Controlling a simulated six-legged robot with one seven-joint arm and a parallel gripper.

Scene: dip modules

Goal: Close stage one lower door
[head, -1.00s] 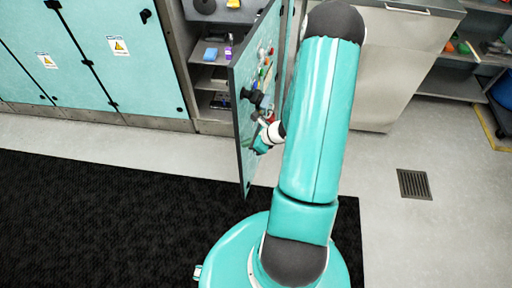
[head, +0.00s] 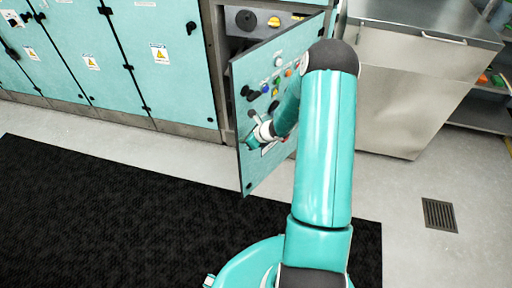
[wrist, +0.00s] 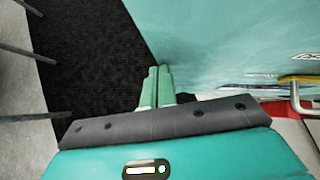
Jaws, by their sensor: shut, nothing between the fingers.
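The stage one lower door (head: 262,170) is a teal panel with knobs and coloured buttons on its face. It stands partly open, hinged at its right side, with its free edge out toward the black mat. In the wrist view the door's teal surface (wrist: 220,40) fills the upper right. My gripper (head: 252,142) is in front of the door's face, near its lower free edge. Its two green fingers (wrist: 157,84) are together and hold nothing. They are close beside the door; I cannot tell if they touch it.
Shut teal cabinet doors (head: 90,55) with warning labels stand to the left. A steel cabinet (head: 405,85) stands to the right of the door. A black mat (head: 120,220) covers the floor in front. A floor drain (head: 439,214) lies at right.

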